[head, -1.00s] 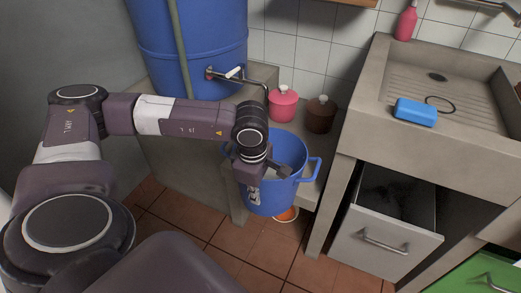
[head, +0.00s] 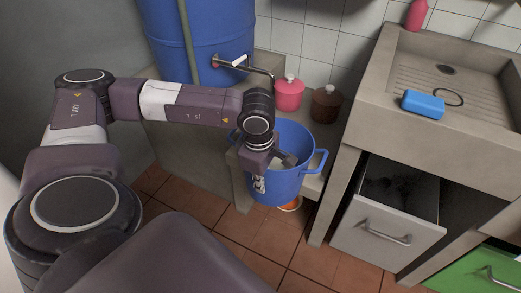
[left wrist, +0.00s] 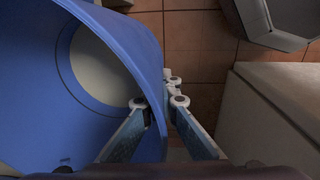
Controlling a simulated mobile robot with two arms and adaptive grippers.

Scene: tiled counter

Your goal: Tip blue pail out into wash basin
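The blue pail (head: 290,185) stands upright between the low ledge and the sink unit, with a side handle at its right; light grey content or bottom shows inside. In the left wrist view, the pail (left wrist: 35,100) fills the left side. My left gripper (head: 268,167) is at the pail's near-left rim. Its fingers (left wrist: 159,102) are on either side of the pail wall, one inside and one outside, closed on it. The wash basin (head: 470,95) is the ribbed stone sink at the right. My right gripper is not in view.
An open drawer (head: 385,235) juts out below the basin.

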